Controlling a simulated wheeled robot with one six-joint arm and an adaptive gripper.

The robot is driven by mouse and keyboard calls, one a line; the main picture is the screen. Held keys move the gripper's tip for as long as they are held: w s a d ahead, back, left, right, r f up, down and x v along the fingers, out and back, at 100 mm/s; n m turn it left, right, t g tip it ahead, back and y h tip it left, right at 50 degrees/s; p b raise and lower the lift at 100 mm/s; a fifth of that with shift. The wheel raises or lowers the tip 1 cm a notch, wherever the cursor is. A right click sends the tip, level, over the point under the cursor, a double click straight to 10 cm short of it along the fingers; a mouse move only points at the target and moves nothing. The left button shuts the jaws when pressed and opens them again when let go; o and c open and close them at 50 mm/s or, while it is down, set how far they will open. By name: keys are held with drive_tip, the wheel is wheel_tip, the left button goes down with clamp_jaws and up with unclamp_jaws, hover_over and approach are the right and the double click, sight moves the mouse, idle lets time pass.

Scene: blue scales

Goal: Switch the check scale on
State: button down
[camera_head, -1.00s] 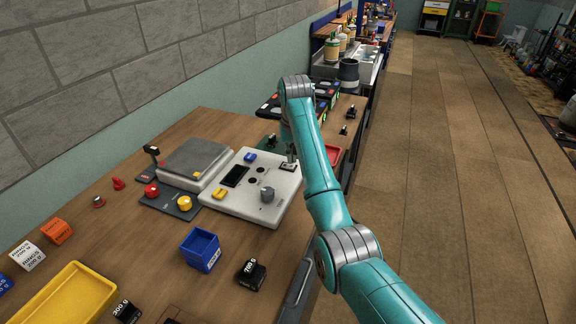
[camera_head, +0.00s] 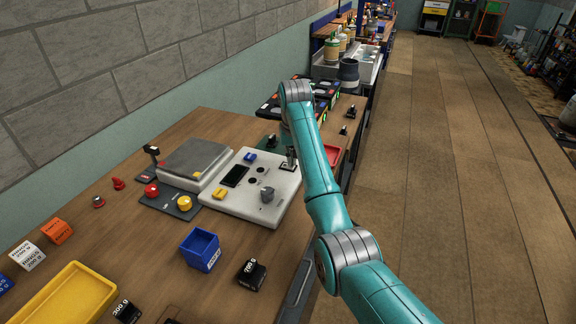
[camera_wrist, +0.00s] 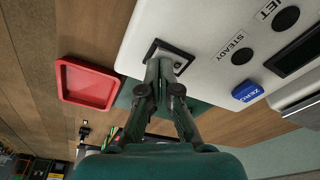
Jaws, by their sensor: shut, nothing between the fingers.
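The white scale panel (camera_head: 232,199) lies on the bench, joined to a grey weighing plate (camera_head: 190,160). It carries a dark, blank-looking display (camera_head: 234,176), a grey knob (camera_head: 267,194), a yellow button (camera_head: 219,194) and a blue button (camera_head: 250,157). The wrist view shows a black-framed switch (camera_wrist: 182,62) near the panel's edge, and the blue ZERO button (camera_wrist: 247,92). My gripper (camera_wrist: 160,68) is shut and empty, its fingertips right at the switch and partly covering it. I cannot tell whether they touch it, or which way the switch is set.
A red tray (camera_wrist: 88,84) lies beside the panel. A red button (camera_head: 152,190) and a yellow button (camera_head: 184,203) sit on a dark base in front of the weighing plate. A blue bin (camera_head: 201,250), a yellow tray (camera_head: 62,300) and black weights (camera_head: 251,274) stand nearer.

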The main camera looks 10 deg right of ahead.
sight(292, 167)
drive_tip(key=shift+f, duration=0.55)
drive_tip(key=shift+r, duration=3.55)
drive_tip(key=shift+s, duration=0.1)
